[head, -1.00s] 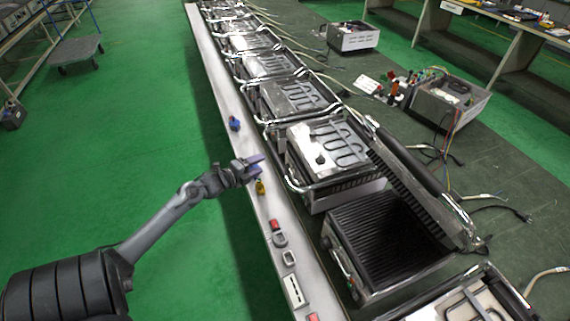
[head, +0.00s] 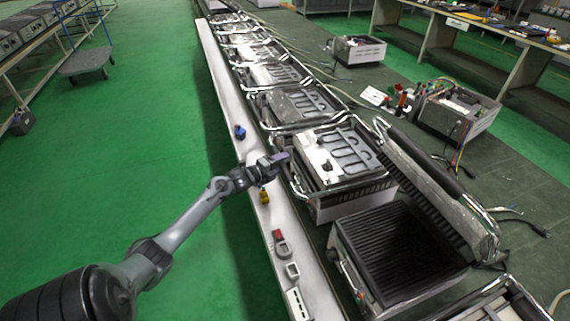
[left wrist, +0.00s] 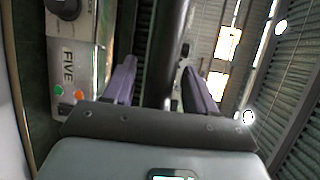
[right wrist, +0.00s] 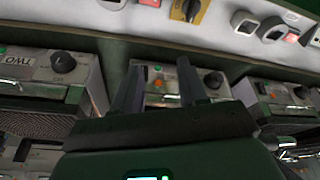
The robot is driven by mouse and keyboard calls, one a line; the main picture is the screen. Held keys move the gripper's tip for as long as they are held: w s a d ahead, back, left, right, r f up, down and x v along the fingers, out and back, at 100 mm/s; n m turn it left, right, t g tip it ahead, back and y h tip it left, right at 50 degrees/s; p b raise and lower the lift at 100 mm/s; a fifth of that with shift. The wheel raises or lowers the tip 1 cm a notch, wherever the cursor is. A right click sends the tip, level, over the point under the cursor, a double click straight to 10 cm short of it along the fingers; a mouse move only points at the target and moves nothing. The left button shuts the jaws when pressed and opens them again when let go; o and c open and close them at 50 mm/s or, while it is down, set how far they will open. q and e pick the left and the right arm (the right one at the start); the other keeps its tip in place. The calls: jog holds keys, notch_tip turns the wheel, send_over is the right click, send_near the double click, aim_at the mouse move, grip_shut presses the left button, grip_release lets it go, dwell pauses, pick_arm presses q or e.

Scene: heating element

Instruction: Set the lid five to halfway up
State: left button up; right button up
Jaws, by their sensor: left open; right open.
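In the left wrist view, the label FIVE (left wrist: 68,65) shows on the front panel of a grill, beside a knob, at the left. A dark round bar (left wrist: 166,50) runs upright between my finger pads; I cannot tell if it touches them. My left gripper (head: 281,157) is open, at the front edge of the grill row, by the chrome handle of a grill with a lowered lid (head: 335,160). Which grill in the head view is five cannot be read. My right gripper (right wrist: 160,75) is open and empty, facing grill panels, one marked TWO (right wrist: 12,60).
A grill at the front has its lid (head: 435,195) raised over a ribbed dark plate (head: 395,250). Blue (head: 239,131), yellow (head: 264,197) and red (head: 277,234) items lie on the narrow white ledge (head: 245,150).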

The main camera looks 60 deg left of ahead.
pick_arm(q)
jog(key=shift+x, duration=1.15)
grip_shut()
